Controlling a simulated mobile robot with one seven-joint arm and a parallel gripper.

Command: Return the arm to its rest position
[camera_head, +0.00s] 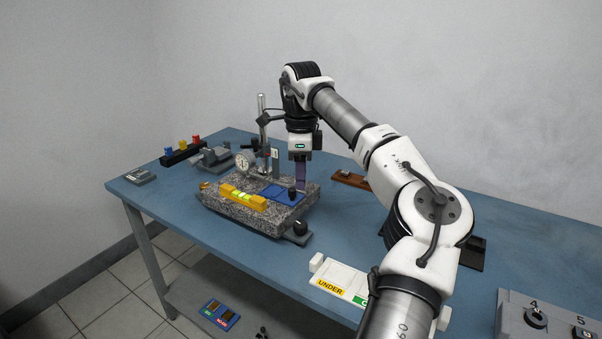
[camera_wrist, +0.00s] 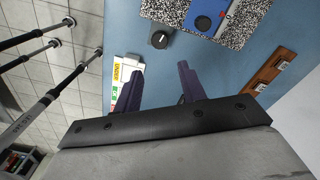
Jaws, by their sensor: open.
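My gripper (camera_head: 301,175) hangs pointing down over the blue table (camera_head: 350,228), at the back right edge of the speckled granite block (camera_head: 240,211). In the wrist view, the two dark fingers of my gripper (camera_wrist: 160,90) stand apart with nothing between them. The white arm reaches from the lower right up to an elbow and down to the gripper. A blue plate (camera_head: 282,195) with a black knob lies on the granite block, close to the fingers. Whether the fingers touch anything below cannot be told in the head view.
A yellow level (camera_head: 243,197) and a dial gauge (camera_head: 244,160) on a metal post (camera_head: 262,125) are close left of my gripper. A wooden holder (camera_head: 351,180) lies behind right. A labelled white tray (camera_head: 340,282) is in front. A grey numbered box (camera_head: 545,318) stands lower right.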

